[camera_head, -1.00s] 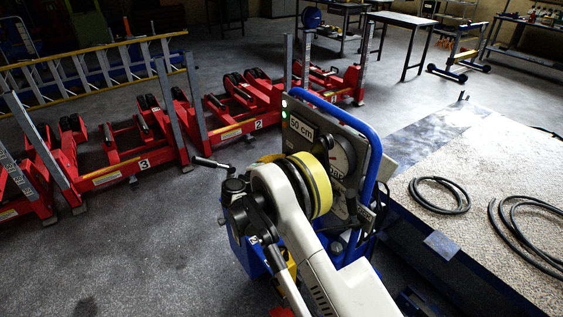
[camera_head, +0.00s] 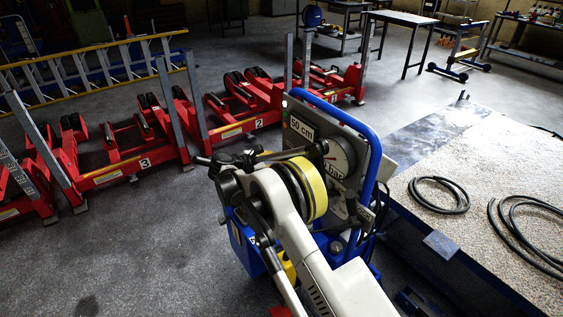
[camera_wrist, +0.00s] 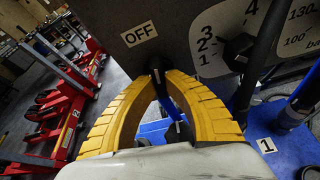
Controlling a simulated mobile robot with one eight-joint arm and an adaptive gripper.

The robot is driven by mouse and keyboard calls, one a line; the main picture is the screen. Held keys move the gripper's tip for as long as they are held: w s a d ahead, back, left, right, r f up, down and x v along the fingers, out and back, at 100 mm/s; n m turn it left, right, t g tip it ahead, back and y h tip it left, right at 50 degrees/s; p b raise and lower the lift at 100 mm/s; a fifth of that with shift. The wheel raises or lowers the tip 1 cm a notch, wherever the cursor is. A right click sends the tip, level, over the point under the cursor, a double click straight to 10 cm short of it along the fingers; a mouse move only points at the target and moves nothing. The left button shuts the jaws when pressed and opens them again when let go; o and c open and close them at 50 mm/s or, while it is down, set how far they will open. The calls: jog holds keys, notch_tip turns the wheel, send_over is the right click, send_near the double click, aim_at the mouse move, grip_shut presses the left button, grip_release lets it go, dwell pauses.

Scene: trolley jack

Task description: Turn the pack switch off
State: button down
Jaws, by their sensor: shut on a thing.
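The pack switch (camera_wrist: 156,64) is a small dark lever or knob on the grey panel, just below the white OFF label (camera_wrist: 139,34) in the wrist view. The yellow fingers of my gripper (camera_wrist: 157,76) close around it, one on each side, their tips meeting at it. Its lower part is partly hidden between the fingers. In the head view the panel (camera_head: 335,128) stands upright in a blue tubular frame, with a 50 cm sign and a round gauge. My arm hides the switch and the fingertips there.
A dial (camera_wrist: 237,48) with numbers sits right of the switch. A blue surface with a label 1 (camera_wrist: 266,145) lies below. Red jacks (camera_head: 115,170) stand at left, and a rough-topped platform (camera_head: 475,200) with black hoses lies at right.

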jog(key=shift+n+g+h, duration=0.3)
jog(key=shift+n+g, duration=0.2)
jog(key=shift+n, duration=0.3)
jog(key=c, duration=1.4)
grip_release()
jog(key=v, duration=1.2)
jog(key=shift+w, duration=0.1)
